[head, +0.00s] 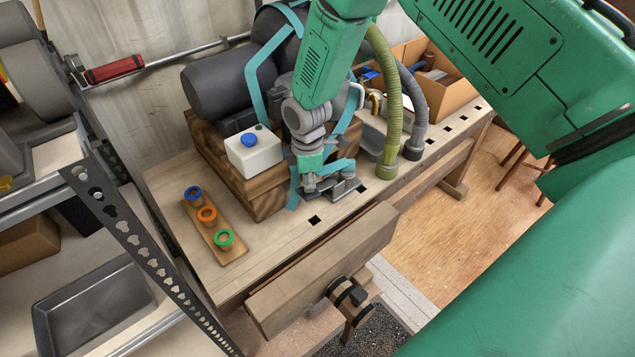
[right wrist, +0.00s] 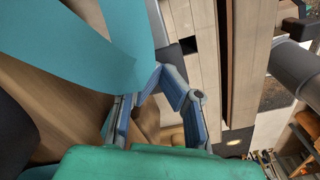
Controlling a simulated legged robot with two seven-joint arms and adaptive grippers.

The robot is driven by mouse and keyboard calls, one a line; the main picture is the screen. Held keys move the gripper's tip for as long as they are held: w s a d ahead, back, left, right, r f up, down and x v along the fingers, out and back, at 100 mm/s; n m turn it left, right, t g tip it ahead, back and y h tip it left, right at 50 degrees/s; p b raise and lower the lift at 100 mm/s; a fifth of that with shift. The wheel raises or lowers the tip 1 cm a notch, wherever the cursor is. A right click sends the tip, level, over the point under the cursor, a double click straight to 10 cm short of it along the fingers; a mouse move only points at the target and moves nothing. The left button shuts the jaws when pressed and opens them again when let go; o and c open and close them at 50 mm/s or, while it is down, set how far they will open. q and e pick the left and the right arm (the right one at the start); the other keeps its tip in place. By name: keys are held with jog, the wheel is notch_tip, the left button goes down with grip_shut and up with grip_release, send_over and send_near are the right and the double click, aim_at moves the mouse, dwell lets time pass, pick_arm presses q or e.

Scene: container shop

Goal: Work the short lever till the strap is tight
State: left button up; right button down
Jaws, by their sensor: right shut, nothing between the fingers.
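A teal strap (head: 262,72) runs over dark grey cylinders (head: 217,84) on a wooden block (head: 268,198). Its lower part hangs at the block's front beside my right gripper (head: 311,186). Grey metal pieces (head: 345,187), seemingly the strap's ratchet, lie on the bench just right of the fingertips. I cannot tell the short lever apart there. My right gripper is shut and empty, pointing down. In the right wrist view, the strap (right wrist: 75,45) fills the upper left, close to the fingers (right wrist: 160,80); contact is unclear. My left gripper is out of view.
Upright hoses (head: 388,115) stand right of my arm, before a cardboard box (head: 440,92). A vise (head: 322,268) juts from the front.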

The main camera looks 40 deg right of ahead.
jog(key=shift+f+b, duration=0.35)
jog(key=shift+f, duration=0.45)
notch_tip(320, 180, up, 7)
jog(key=p, duration=0.6)
jog(key=shift+r, duration=0.1)
jog(key=shift+f+b, duration=2.3)
jog(key=shift+f, duration=1.35)
notch_tip(320, 180, up, 7)
jog(key=p, duration=0.5)
jog(key=shift+d+r+p, duration=0.1)
jog(key=shift+r+p, duration=0.05)
jog(key=shift+p, duration=0.2)
